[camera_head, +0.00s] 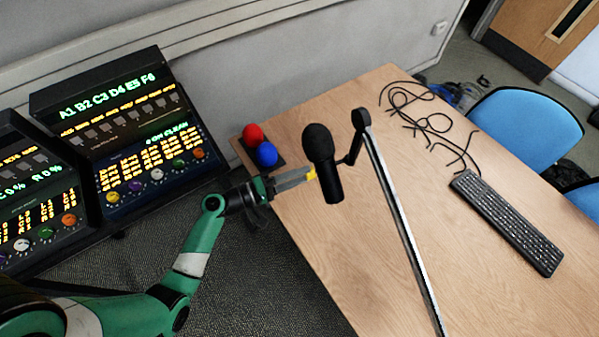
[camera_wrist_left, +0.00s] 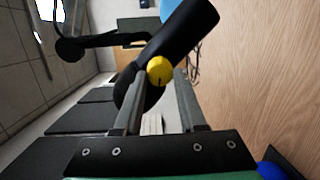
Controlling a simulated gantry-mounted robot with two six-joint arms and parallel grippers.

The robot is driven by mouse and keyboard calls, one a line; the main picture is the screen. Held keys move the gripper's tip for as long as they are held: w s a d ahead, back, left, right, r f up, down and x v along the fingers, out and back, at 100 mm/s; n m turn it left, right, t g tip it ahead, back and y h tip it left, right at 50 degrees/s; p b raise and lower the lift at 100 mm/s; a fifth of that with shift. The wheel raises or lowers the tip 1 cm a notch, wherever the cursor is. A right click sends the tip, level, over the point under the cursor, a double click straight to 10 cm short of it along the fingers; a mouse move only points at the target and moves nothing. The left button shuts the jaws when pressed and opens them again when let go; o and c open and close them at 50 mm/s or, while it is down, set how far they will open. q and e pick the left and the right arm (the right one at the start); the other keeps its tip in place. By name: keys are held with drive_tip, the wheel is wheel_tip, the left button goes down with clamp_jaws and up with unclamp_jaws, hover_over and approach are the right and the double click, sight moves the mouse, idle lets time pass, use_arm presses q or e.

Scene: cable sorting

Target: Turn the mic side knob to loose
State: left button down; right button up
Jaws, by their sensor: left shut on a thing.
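A black microphone (camera_head: 322,160) hangs above the wooden table on a stand arm (camera_head: 398,210). Its yellow side knob (camera_head: 311,174) faces my left gripper. My left gripper (camera_head: 308,176) reaches in from the left at the table's edge, its fingertips at the knob. In the left wrist view the yellow knob (camera_wrist_left: 159,70) sits between the fingertips of my left gripper (camera_wrist_left: 157,82), which are shut on it, with the microphone (camera_wrist_left: 182,38) just behind. A dark mark shows on the knob's face. My right gripper is not in view.
A red ball (camera_head: 253,134) and a blue ball (camera_head: 267,154) sit on a dark base at the table's left edge. Black cables (camera_head: 425,118) and a keyboard (camera_head: 507,222) lie to the right. Lit control panels (camera_head: 130,130) stand at left. The table's front middle is clear.

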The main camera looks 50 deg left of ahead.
use_arm(q)
drive_tip(key=shift+n+p, duration=0.3)
drive_tip(key=shift+n, duration=0.5)
drive_tip(key=shift+c, duration=2.4)
unclamp_jaws()
drive_tip(key=shift+s, duration=0.1)
